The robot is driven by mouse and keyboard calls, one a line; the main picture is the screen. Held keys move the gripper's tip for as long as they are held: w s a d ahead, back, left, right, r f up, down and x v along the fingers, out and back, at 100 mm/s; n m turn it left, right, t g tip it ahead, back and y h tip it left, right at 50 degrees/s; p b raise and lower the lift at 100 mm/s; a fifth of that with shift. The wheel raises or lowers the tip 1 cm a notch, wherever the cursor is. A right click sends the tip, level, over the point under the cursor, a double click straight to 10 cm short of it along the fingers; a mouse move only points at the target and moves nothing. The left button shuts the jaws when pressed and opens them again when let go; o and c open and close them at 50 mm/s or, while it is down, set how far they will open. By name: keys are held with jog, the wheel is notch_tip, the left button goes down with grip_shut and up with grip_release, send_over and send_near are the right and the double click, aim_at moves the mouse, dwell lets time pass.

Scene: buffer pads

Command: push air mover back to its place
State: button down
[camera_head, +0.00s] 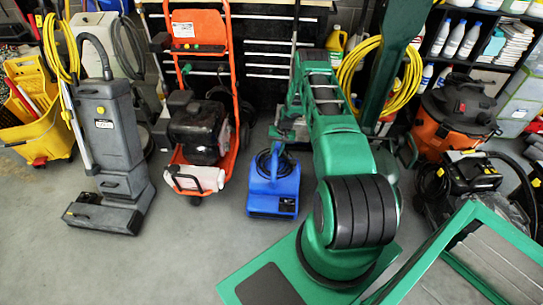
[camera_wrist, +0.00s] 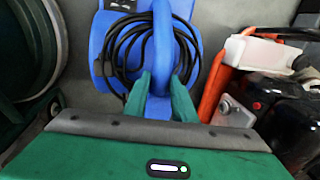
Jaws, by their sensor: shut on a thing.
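The air mover (camera_head: 273,190) is the blue machine on the grey floor, in the middle of the head view. A black cord is coiled on it. It fills the upper middle of the wrist view (camera_wrist: 113,33). My gripper (camera_wrist: 162,92) reaches it from behind, and its green fingers stand on either side of the blue handle. They are shut on that handle. In the head view my green arm extends away to the right of the air mover and hides part of what lies behind; the fingertips are hard to make out there.
An orange pressure washer (camera_head: 203,115) stands close left of the air mover. Farther left are a grey floor machine (camera_head: 107,140) and a yellow mop bucket (camera_head: 38,125). An orange vacuum (camera_head: 455,115) stands at the right. The floor in front is clear.

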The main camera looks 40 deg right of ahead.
jog(key=shift+w+d+r, duration=0.2)
jog(key=shift+w+d, duration=0.4)
jog(key=shift+w, duration=0.05)
jog(key=c, duration=1.5)
grip_release()
jog(key=shift+s+f, duration=0.1)
jog(key=shift+o, duration=0.2)
jog(key=shift+a, duration=0.15)
jog(key=shift+s, duration=0.1)
jog(key=shift+r, duration=0.2)
notch_tip(320, 180, up, 10)
jog(key=s+d, duration=0.1)
jog(key=shift+s+d, duration=0.15)
jog(key=shift+d, duration=0.15)
